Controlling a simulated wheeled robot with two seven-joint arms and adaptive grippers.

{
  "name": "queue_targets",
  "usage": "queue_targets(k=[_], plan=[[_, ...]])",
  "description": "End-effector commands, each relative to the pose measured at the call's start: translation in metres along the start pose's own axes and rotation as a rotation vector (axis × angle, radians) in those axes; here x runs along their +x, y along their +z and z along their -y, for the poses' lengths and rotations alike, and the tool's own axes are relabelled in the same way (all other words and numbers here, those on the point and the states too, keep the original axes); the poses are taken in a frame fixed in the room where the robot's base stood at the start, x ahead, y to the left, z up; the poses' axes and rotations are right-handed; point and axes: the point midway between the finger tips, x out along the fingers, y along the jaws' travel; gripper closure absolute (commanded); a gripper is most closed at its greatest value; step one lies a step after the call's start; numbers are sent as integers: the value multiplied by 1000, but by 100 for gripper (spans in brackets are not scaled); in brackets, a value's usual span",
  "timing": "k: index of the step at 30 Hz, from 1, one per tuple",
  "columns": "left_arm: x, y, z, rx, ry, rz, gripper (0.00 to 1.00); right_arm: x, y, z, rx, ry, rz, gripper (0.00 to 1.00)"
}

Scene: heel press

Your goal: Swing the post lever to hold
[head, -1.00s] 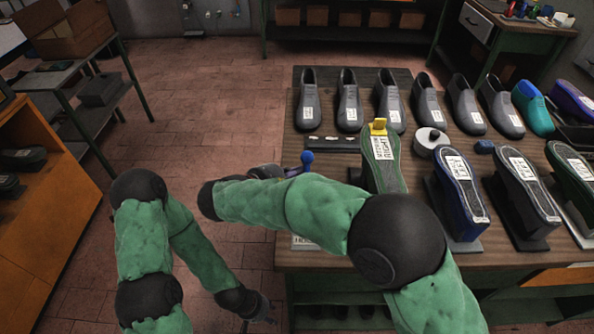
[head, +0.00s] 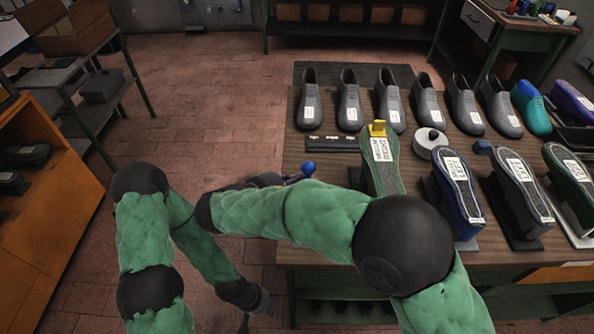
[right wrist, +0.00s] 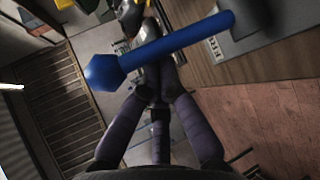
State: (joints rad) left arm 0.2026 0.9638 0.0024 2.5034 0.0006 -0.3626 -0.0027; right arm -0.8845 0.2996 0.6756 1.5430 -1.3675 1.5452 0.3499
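The blue lever shows across the right wrist view (right wrist: 175,45), its faceted knob at the left end and its other end at a grey block (right wrist: 243,18). In the head view its blue knob (head: 308,168) stands near the bench's left edge; the rest is mostly hidden by my right arm. My right gripper (right wrist: 157,82) has its dark purple fingers drawn together behind the lever; whether they touch it is unclear. In the head view it is left of the knob, partly hidden. My left gripper (head: 262,308) hangs low, off the bench's left side; its fingers are too small to judge.
The wooden bench (head: 300,150) carries a row of grey shoes (head: 349,100) at the back. A green-sided upturned shoe form with a yellow heel piece (head: 378,128) stands right of the lever, with more forms (head: 456,190) beyond. A white roll (head: 430,140) lies behind them.

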Motion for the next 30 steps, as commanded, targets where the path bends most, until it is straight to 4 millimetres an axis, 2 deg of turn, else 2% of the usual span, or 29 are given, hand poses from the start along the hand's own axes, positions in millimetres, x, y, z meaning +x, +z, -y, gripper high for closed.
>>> queue_targets(k=[15,30], plan=[[-15,0,-5,0,0,0,60,-26,23,23,-5,0,3,100],[-18,1,-6,0,0,0,60,-34,30,38,-4,-2,3,100]])
